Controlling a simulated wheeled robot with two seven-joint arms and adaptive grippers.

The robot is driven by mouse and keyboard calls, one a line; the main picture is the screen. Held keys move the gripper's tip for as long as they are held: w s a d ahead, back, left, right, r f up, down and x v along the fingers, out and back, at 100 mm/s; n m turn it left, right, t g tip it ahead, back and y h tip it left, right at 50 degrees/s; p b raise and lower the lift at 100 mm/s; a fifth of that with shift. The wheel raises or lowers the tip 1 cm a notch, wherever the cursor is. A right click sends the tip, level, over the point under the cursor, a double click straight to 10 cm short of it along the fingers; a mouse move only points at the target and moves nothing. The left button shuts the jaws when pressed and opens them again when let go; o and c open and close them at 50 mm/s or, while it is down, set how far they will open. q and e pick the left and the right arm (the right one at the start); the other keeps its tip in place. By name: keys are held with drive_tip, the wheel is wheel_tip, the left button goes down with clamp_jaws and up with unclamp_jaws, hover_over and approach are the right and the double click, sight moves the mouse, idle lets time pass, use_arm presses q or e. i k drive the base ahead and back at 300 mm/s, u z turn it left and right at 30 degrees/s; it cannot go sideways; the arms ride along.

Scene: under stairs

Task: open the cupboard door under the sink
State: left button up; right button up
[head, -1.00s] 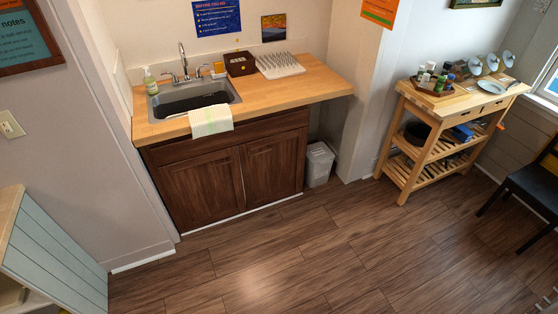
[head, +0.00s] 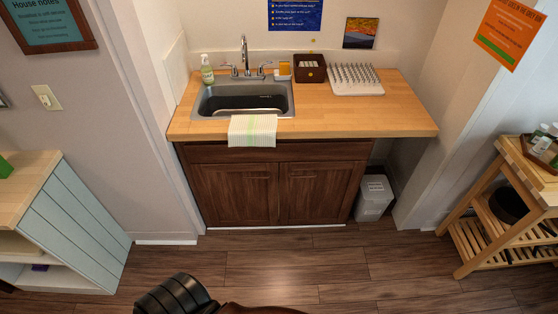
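The sink (head: 243,98) is set in a wooden counter (head: 350,118) ahead of me in the head view. Below it is a dark brown cupboard with a left door (head: 236,195) and a right door (head: 312,195). Both doors look shut, with a narrow gap line between them. A striped towel (head: 253,130) hangs over the counter's front edge, above the left door. Neither of my grippers shows in the view.
A grey bin (head: 374,197) stands right of the cupboard. A wooden cart (head: 503,215) is at the right, a pale blue shelf unit (head: 75,225) at the left. A dark ribbed object (head: 178,297), not identifiable, shows at the bottom edge. The floor (head: 300,262) before the doors is clear.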

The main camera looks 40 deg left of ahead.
sight(232, 194)
drive_tip(key=i, duration=0.85)
drive_tip(key=u, duration=2.45)
